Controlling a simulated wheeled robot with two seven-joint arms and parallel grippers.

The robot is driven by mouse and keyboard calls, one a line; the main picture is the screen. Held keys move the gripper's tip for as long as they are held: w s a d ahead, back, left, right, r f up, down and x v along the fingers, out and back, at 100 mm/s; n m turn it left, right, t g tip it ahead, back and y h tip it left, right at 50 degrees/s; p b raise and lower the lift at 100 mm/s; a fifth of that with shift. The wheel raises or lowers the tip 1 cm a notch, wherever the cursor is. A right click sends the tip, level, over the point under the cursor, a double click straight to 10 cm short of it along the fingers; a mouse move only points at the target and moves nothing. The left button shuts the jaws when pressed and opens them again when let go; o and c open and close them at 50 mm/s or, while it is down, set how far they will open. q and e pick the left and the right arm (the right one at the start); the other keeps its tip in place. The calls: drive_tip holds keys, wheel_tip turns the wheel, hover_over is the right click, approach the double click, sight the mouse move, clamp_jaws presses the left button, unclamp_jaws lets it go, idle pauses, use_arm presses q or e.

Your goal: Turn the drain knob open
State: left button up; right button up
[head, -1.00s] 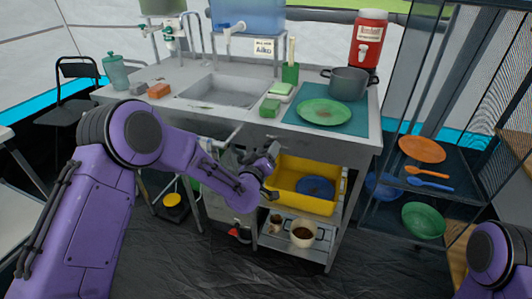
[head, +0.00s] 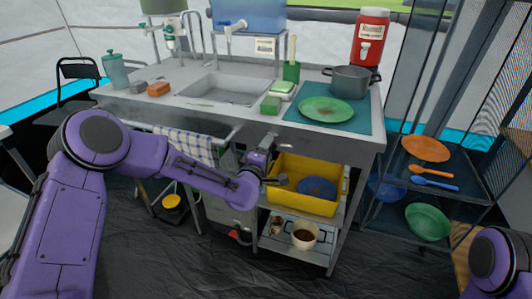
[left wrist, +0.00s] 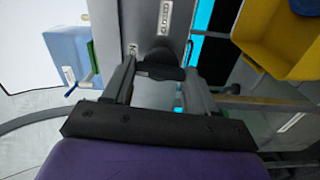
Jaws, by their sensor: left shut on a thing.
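The drain knob (left wrist: 160,65) is a dark, bar-shaped handle on a grey metal panel in the left wrist view. My left gripper (left wrist: 158,76) has one finger on each side of it and is shut on it. In the head view my left gripper (head: 270,142) is at the front of the sink counter, right of the basin (head: 228,90). There the gripper hides the knob and the contact. My right arm shows only at the lower right edge; its gripper is out of view.
A yellow bin (head: 290,205) with a blue item sits on the shelf just below my left gripper. A checked towel (head: 185,144) hangs on the counter's front left. A wire rack (head: 465,185) stands at the right.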

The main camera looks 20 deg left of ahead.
use_arm(q)
drive_tip(key=shift+n, duration=0.6)
drive_tip(key=o, duration=1.1)
drive_tip(key=shift+c, duration=0.2)
drive_tip(key=s, duration=1)
drive_tip(key=shift+s+a, duration=0.15)
drive_tip(key=shift+s, duration=0.15)
